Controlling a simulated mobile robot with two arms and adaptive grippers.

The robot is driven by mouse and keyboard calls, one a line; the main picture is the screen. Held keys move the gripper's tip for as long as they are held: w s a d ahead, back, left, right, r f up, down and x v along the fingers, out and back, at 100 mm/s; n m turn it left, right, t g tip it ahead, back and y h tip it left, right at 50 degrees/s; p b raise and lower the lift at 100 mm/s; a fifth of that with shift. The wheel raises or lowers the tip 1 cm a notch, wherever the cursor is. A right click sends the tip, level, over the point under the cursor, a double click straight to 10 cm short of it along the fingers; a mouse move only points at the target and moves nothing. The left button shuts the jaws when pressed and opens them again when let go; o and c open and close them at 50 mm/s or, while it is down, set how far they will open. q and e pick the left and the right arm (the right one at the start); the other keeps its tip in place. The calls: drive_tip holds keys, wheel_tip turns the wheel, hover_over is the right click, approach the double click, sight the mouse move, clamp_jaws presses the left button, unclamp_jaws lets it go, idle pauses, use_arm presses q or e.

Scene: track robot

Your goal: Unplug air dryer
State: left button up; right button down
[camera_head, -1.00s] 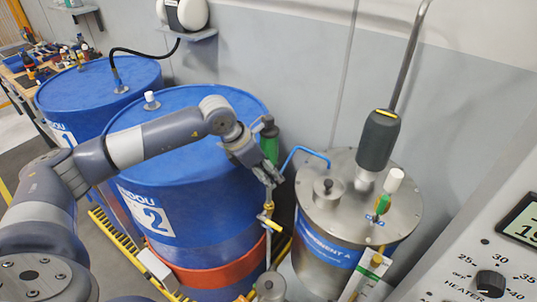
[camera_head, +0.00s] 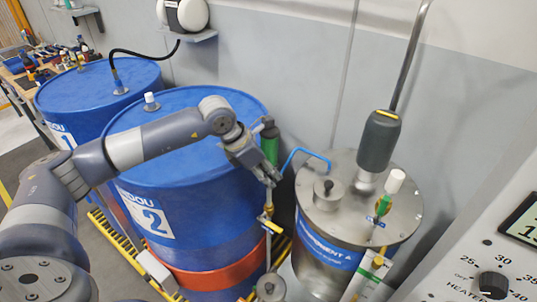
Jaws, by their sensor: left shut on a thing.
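The air dryer, a green cylinder with a dark cap (camera_head: 269,146), stands upright at the right edge of the blue drum marked 2 (camera_head: 180,190). My left gripper (camera_head: 271,178) reaches over the drum from the left and is shut at the dryer's lower end. The fingers and small size hide exactly which part is held. Below the fingers a brass-coloured fitting leads down to a valve with a yellow handle (camera_head: 272,227). My right gripper is not in view.
A dark grey motor-like unit (camera_head: 379,140) on a metal rod stands over the tank. A white-capped green fitting (camera_head: 387,195) is on its lid. A control panel (camera_head: 495,255) fills the lower right. Another blue drum (camera_head: 70,95) stands at left, and the wall is close behind.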

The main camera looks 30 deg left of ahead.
sight(269, 159)
use_arm(q)
drive_tip(key=shift+w+d+r, duration=0.2)
drive_tip(key=shift+r, duration=0.3)
idle(0.4)
drive_tip(key=shift+r, duration=0.15)
drive_tip(key=shift+r+p, duration=0.55)
drive_tip(key=shift+r, duration=0.2)
drive_tip(key=shift+r+p, duration=0.5)
drive_tip(key=shift+r, duration=0.55)
drive_tip(key=shift+s+f, duration=0.1)
